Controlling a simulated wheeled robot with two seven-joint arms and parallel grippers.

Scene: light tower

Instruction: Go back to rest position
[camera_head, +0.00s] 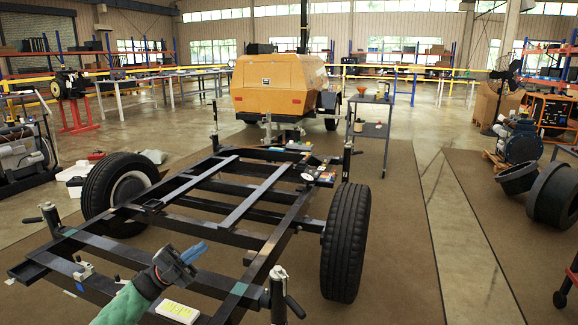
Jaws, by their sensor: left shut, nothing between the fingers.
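My left gripper (193,253) reaches in from the bottom left on a green-sleeved arm. Its blue-tipped fingers are shut and empty, and it appears over the near part of a black trailer frame (252,199). I cannot tell whether it touches the frame. The frame has a left wheel (98,192) and a right wheel (345,243). A black jack post (279,297) with a silver top stands at the near right corner. My right gripper does not show.
A yellow machine (262,85) stands behind the frame, with a grey cart (371,129) beside it. Large black rings (555,192) lie at the right. A red stand (78,118) is at the left. Brown floor mat (405,235) is clear right of the frame.

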